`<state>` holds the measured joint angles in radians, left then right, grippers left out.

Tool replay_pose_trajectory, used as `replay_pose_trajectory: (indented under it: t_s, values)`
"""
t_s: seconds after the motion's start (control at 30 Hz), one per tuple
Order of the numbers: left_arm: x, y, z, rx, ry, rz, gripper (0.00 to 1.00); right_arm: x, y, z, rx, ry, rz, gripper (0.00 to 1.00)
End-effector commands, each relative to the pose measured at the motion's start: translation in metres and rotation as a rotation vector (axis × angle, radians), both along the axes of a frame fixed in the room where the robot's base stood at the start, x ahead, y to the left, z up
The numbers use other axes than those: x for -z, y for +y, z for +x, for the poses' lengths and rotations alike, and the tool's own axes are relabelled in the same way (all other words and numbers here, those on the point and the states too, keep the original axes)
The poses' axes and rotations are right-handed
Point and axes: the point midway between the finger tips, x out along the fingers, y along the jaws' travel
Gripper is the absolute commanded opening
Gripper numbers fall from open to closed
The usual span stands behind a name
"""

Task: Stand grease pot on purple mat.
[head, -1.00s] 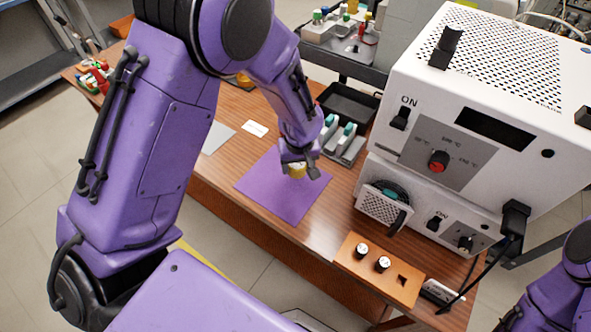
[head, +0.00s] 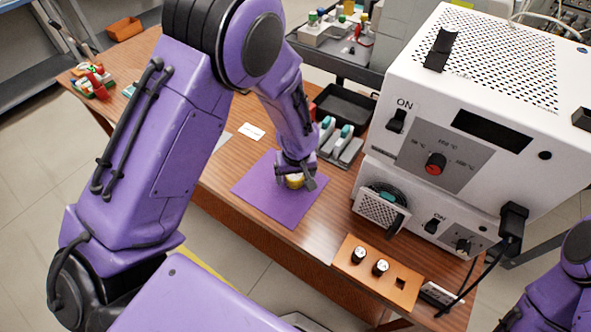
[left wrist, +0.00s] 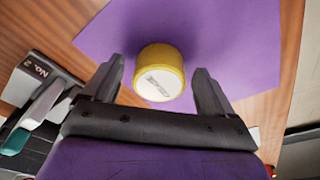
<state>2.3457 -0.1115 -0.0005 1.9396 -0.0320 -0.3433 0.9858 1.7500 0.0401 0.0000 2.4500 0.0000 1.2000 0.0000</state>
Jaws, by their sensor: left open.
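The grease pot (head: 294,181) is a small yellow jar with a pale labelled lid. It stands on the purple mat (head: 262,196), and it also shows in the left wrist view (left wrist: 161,72) with the mat (left wrist: 235,50) around it. My left gripper (head: 297,180) is at the pot. In the left wrist view the left gripper's fingers (left wrist: 157,90) are open, one on each side of the pot, with a visible gap at both sides. My right gripper is not in view; only part of my right arm shows at the lower right edge.
Grey holders with teal-topped items (head: 342,143) and a black tray (head: 346,103) stand behind the mat. A white oven-like device (head: 470,130) is to the right. A white card (head: 251,131) lies left.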

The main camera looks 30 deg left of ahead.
Motion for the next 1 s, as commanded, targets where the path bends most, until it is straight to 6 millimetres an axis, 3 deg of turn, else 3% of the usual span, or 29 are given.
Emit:
replay_pose_trajectory:
  t_s: [0.3, 0.5, 1.0]
  values:
    - [-0.074, -0.008, -0.007, 0.000, -0.008, -0.001, 0.86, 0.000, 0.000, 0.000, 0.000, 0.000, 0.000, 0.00]
    - [-0.110, -0.011, -0.012, -0.001, -0.004, -0.001, 0.86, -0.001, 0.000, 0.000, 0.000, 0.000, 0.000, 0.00]
    - [-0.118, -0.012, -0.013, 0.000, -0.001, -0.001, 0.86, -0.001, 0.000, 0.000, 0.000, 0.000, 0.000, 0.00]
